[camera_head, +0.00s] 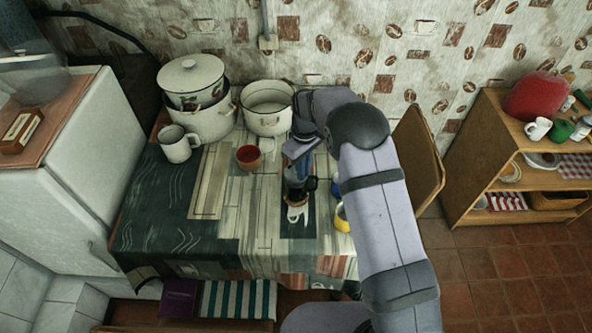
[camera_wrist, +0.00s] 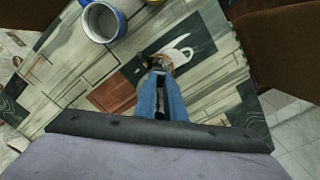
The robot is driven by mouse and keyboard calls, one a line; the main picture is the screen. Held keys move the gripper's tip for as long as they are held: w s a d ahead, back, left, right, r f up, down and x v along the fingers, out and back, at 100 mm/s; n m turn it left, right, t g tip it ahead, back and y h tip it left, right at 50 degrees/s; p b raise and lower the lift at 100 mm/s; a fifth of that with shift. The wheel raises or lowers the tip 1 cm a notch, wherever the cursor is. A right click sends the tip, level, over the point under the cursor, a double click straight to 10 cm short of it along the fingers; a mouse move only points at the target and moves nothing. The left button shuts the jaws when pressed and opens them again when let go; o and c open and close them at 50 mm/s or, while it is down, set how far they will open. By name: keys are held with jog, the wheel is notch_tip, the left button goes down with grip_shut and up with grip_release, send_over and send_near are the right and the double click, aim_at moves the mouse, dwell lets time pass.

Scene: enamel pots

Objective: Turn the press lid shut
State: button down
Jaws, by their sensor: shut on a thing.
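My gripper (camera_head: 298,186) points down over the front middle of the table. In the wrist view my gripper (camera_wrist: 160,108) has its two blue fingers close together, shut on the small top part of the press lid. The press (camera_head: 294,199) is a small brownish, dark thing under the fingertips. It also shows in the wrist view (camera_wrist: 162,62), just past the fingertips. The fingers hide most of the lid, so I cannot tell how far it is turned.
A blue mug (camera_wrist: 100,21) and a yellow cup (camera_head: 342,217) stand close by. White enamel pots (camera_head: 267,107) and a white mug (camera_head: 175,147) stand behind. The table's front left (camera_head: 150,215) is clear.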

jog(key=shift+s+a+m, duration=0.1)
jog(key=shift+a+m, duration=0.1)
jog(key=shift+m, duration=0.55)
jog(key=shift+s+a+m, duration=0.1)
jog(key=shift+a+m, duration=0.05)
jog(key=shift+m, duration=0.6)
jog(key=shift+s+a+m, duration=0.1)
jog(key=shift+a+m, duration=0.05)
jog(key=shift+m, duration=0.55)
jog(key=shift+s+a+m, duration=0.1)
jog(key=shift+a+m, duration=0.1)
jog(key=shift+m, duration=0.6)
jog(key=shift+a+m+p, duration=0.15)
jog(key=shift+a+m, duration=0.05)
jog(key=shift+m, duration=0.55)
jog(key=shift+a+m+p, duration=0.15)
jog(key=shift+a+m, duration=0.05)
jog(key=shift+m, duration=0.55)
jog(key=c, duration=1.4)
grip_release()
jog(key=shift+o, duration=0.2)
